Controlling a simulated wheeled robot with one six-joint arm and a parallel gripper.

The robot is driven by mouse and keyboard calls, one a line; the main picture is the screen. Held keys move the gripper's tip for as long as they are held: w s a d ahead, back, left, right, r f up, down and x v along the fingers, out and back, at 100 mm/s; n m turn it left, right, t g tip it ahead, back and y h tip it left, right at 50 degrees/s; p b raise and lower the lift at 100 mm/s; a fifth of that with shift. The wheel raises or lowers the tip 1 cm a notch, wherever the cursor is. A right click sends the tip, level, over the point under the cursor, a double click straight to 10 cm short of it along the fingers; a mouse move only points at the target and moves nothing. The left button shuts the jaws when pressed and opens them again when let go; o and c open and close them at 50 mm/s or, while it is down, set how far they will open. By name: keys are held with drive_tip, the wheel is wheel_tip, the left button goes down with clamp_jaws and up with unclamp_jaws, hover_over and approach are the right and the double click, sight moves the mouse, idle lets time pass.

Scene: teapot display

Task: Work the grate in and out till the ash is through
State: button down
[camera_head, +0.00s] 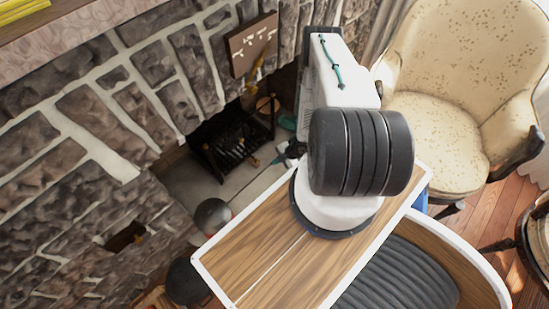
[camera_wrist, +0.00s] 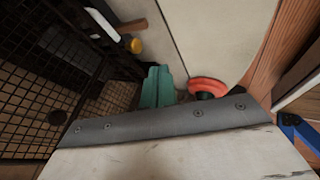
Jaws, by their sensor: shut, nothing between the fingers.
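The black metal grate (camera_head: 225,150) sits low in the fireplace opening, left of my arm in the head view. In the wrist view, black mesh and bars (camera_wrist: 35,75) fill the left side. A dark rod with a brass-yellow knob (camera_wrist: 133,45) sticks out from them; a small brass knob also shows in the head view (camera_head: 255,162). My gripper (camera_wrist: 157,72) shows as two teal fingers close together, shut and empty, below and right of the knob and apart from it in the picture. My arm partly hides the gripper in the head view. I cannot make out ash.
An orange-red round thing (camera_wrist: 208,86) is right of the fingers in the wrist view. The pale hearth slab (camera_wrist: 220,40) is clear beyond. Stone wall (camera_head: 75,120) surrounds the fireplace. A cream armchair (camera_head: 455,95) stands at right. A dark round object (camera_head: 187,280) is at lower left.

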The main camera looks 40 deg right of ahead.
drive_tip(key=w+a+f, duration=0.2)
drive_tip(key=w+f, duration=0.4)
drive_tip(key=w, duration=0.1)
drive_tip(key=shift+a, duration=0.4)
drive_tip(key=shift+w, duration=0.2)
